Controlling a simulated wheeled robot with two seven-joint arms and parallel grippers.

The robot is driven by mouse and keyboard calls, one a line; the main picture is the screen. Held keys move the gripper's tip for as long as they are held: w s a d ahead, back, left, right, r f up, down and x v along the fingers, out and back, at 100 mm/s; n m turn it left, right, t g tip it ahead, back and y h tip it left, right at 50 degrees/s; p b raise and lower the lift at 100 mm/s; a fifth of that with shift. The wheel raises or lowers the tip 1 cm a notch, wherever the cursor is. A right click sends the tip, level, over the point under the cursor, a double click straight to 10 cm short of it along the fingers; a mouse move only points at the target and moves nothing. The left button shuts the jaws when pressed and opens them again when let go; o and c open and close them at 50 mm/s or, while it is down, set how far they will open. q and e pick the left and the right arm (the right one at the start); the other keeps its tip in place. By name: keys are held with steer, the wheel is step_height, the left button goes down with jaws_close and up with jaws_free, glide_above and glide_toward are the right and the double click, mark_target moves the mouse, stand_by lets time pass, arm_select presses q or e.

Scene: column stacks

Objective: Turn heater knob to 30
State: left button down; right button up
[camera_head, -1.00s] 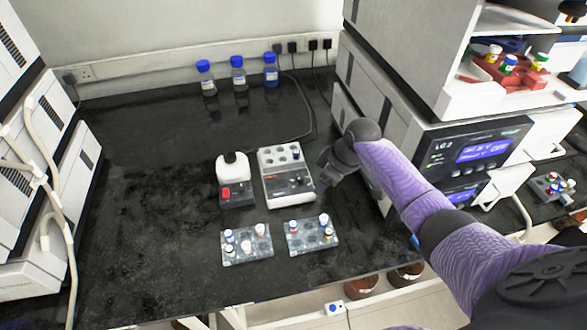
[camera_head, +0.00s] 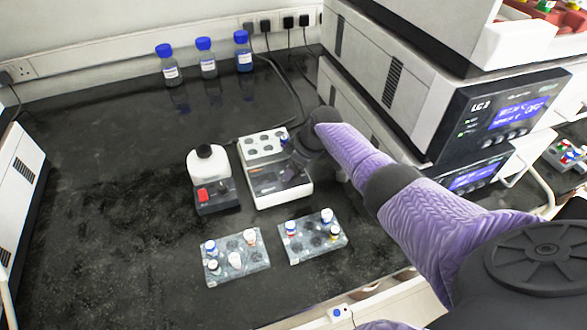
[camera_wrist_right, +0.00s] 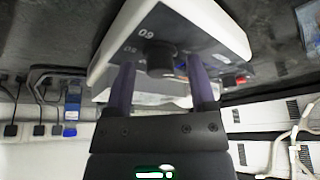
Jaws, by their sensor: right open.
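The heater (camera_head: 281,192) is a white block with a dark front panel and a rack of wells on top, standing on the black bench. In the right wrist view it appears upside down (camera_wrist_right: 212,22), with its dark round knob (camera_wrist_right: 160,58) facing me. A pale number, apparently 60, shows near the knob. My right gripper (camera_wrist_right: 162,85) is open, with one finger on each side of the knob; I cannot tell if they touch it. In the head view my right gripper (camera_head: 289,168) covers part of the heater's panel, hiding the knob. My left gripper is not in view.
A small white-topped device (camera_head: 209,170) stands just left of the heater. Two vial racks (camera_head: 237,270) (camera_head: 313,250) sit in front. Blue-capped bottles (camera_head: 207,66) line the back wall. Stacked instruments (camera_head: 415,95) crowd the right side.

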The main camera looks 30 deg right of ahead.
jaws_close()
steer(key=shift+r, duration=0.1)
stand_by(0.3)
steer(key=shift+a+r+m+t+h+p, duration=0.15)
steer(key=shift+m+t+h+p, duration=0.2)
steer(key=shift+m+p, duration=0.85)
steer(key=m+h+p, duration=0.1)
steer(key=m, duration=0.1)
steer(key=shift+m+p, duration=0.3)
steer(key=shift+p, duration=0.05)
steer(key=m+h+p, duration=0.1)
steer(key=m, duration=0.2)
steer(key=shift+h, duration=0.25)
steer(key=shift+f+m+h, duration=0.25)
steer(key=shift+m+h, duration=0.25)
steer(key=shift+m, duration=1.5)
